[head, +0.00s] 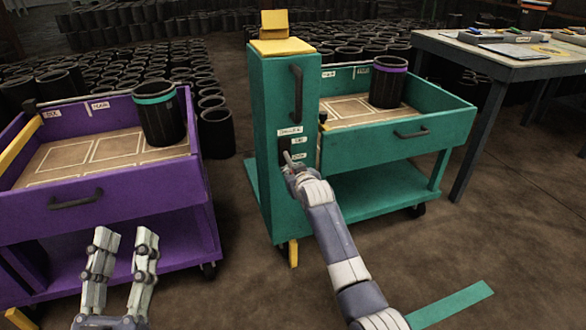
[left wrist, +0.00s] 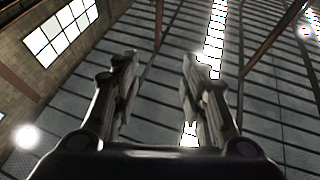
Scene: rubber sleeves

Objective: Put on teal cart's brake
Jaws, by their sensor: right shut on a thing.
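The teal cart (head: 397,145) stands right of centre, with a tall teal end post (head: 268,95) on its left. The post carries a black vertical handle (head: 296,94), and below it small white labels (head: 290,131) around a dark slot. My right gripper (head: 291,165) is at this slot, shut on a small brake lever that its fingers mostly hide. A yellow piece (head: 293,253) hangs at the foot of the post. My left gripper (head: 125,240) is open and empty, pointing up in front of the purple cart. Its spread fingers (left wrist: 160,85) show against the ceiling in the left wrist view.
The purple cart (head: 75,220) stands at the left with a teal-banded black sleeve (head: 160,118) in its tray. A purple-banded sleeve (head: 388,85) stands in the teal cart's tray. A workbench (head: 480,60) is at the right. Many black sleeves fill the floor behind; the right foreground floor is mostly clear.

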